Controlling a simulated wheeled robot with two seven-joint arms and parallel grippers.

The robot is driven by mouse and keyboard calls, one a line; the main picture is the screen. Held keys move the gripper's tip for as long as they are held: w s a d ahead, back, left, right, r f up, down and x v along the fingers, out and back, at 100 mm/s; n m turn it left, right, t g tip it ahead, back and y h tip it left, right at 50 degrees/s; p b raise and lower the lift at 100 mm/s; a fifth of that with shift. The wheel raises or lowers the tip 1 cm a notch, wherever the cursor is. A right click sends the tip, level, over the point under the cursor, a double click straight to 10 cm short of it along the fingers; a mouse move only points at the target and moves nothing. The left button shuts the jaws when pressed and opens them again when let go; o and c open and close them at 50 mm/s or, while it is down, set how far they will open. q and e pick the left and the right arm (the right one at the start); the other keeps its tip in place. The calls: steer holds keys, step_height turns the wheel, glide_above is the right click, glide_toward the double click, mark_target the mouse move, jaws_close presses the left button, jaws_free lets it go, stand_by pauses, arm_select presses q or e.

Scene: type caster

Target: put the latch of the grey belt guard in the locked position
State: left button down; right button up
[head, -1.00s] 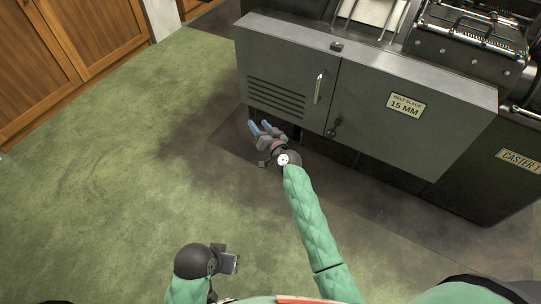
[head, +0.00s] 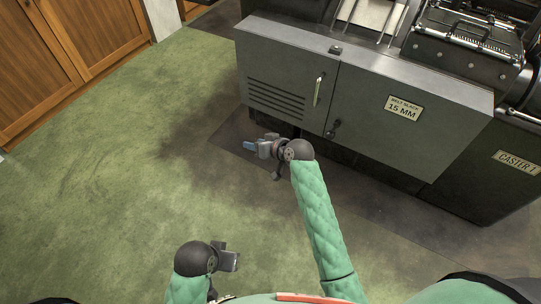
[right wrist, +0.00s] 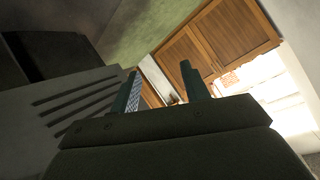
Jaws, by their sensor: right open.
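The grey belt guard (head: 365,95) is a long box on the front of the machine, with vent slots, a metal handle and a "15 MM" label. A small dark lever with a round knob (head: 332,128), which looks like the latch, sits low on its front, right of the handle. I cannot tell its exact position. My right gripper (head: 249,145) is open and empty, below and left of the guard's lower edge, pointing left, apart from the lever. In the right wrist view its two fingers (right wrist: 163,88) stand apart. My left gripper (head: 230,260) is low over the floor.
A small dark fitting (head: 335,49) sits on the guard's top edge. The caster machine (head: 490,175) stands behind and right. Wooden cabinets (head: 75,50) are at the upper left. The green floor (head: 120,180) to the left is clear.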

steer(key=s+d+r+g+h+p, duration=0.2)
steer(key=s+d, duration=0.2)
steer(key=s, duration=0.3)
steer(key=shift+s+h, duration=0.2)
steer(key=shift+h, duration=0.2)
steer(key=shift+d, duration=0.1)
